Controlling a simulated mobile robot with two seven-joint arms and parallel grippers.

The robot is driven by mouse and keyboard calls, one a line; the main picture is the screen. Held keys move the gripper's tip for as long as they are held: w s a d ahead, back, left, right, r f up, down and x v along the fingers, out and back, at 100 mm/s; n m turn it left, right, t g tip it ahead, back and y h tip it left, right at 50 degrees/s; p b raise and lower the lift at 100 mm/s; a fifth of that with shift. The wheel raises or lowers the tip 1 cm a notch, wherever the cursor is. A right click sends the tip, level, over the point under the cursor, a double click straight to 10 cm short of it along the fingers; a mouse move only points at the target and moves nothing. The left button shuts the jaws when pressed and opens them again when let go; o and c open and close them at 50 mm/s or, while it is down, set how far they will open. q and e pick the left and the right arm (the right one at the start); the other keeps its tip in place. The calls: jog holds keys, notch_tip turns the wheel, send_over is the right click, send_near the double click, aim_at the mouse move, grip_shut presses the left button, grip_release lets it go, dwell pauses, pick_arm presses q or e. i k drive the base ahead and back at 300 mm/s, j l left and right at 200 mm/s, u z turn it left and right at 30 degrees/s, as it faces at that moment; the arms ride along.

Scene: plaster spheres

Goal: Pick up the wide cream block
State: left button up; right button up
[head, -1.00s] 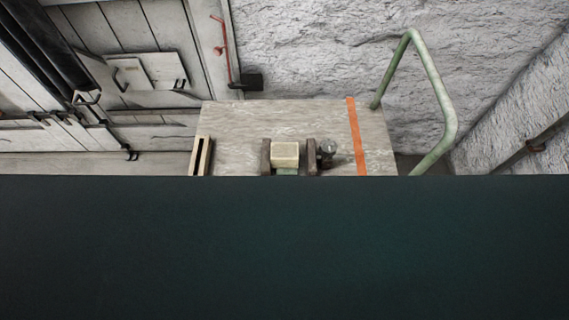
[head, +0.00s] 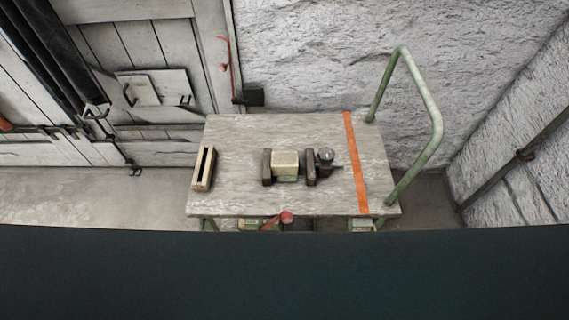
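The wide cream block (head: 285,162) sits near the middle of a cart's worn top (head: 235,140). It stands between two dark upright pieces, the left one (head: 267,167) and the right one (head: 310,168). A greenish part shows just below the block's near side. I cannot tell whether the block touches the dark pieces. Neither of my grippers shows in the head view.
A slotted wooden piece (head: 203,169) lies at the cart top's left. A small grey round-topped object (head: 326,160) stands right of the block. An orange stripe (head: 356,165) crosses the top, and a green handle (head: 436,130) rises at the right. A dark surface fills the foreground.

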aim_at(283, 162)
jog(key=l+u, duration=0.15)
jog(key=l, duration=0.45)
jog(key=l+u, duration=0.15)
jog(key=l, duration=0.5)
jog(key=k+l+u, duration=0.2)
jog(key=l, duration=0.4)
jog(key=l+u, duration=0.15)
jog(key=l, duration=0.45)
